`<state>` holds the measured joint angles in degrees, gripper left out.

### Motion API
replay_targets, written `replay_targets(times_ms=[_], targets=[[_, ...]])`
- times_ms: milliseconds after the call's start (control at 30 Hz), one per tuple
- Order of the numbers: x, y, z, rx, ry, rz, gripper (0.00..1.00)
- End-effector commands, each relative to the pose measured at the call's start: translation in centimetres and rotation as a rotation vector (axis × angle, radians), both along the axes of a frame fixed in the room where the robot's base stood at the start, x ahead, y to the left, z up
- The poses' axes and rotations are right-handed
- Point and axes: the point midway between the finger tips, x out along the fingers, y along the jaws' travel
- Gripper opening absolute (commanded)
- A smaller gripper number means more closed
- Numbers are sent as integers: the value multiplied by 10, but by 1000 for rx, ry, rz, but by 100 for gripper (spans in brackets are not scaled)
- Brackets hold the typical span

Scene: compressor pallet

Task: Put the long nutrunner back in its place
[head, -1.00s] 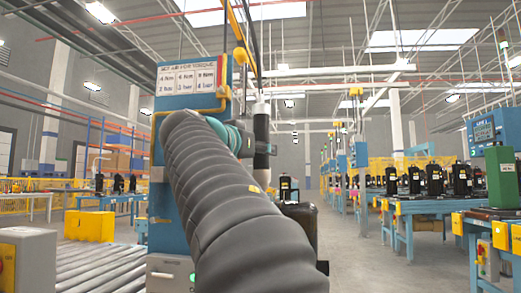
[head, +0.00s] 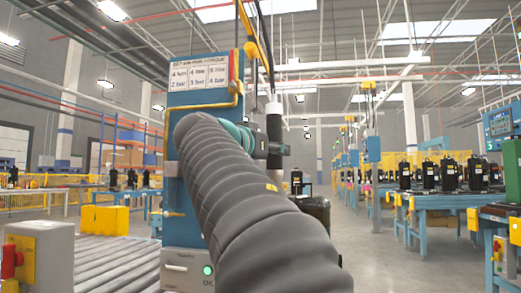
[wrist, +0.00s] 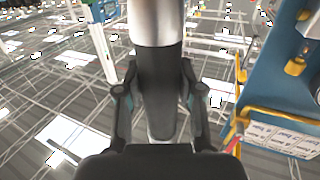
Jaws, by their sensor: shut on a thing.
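The long nutrunner is a slim upright tool with a pale upper part and a dark body. In the head view the nutrunner (head: 274,108) hangs just right of the blue station panel, with its lower tip pointing down. My gripper (wrist: 160,95) is shut on the nutrunner, one finger on each side of its dark body in the wrist view. The nutrunner (wrist: 157,22) has a silver section near the top of that view. The blue station panel (head: 203,125) carries a white torque chart (head: 199,76) and yellow pipes. I cannot make out the nutrunner's holder; my arm hides part of the panel.
A dark compressor (head: 318,212) stands partly hidden behind my arm. A roller conveyor (head: 115,265) and a grey control box (head: 42,255) are at the lower left. Blue workbenches (head: 440,203) with black compressors line the right. Open floor lies between them and my arm.

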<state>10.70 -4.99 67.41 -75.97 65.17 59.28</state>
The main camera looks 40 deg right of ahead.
Motion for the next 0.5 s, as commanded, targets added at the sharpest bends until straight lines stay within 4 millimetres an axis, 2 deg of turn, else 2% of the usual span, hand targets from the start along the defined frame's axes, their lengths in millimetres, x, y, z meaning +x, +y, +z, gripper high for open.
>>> replay_targets(times_ms=[33,100,133,500], targets=[[-1,0,2,-3,-3,0,44],[-1,0,2,-3,-3,0,62],[-1,0,2,-3,-3,0,66],[0,3,-1,2,2,1,66]])
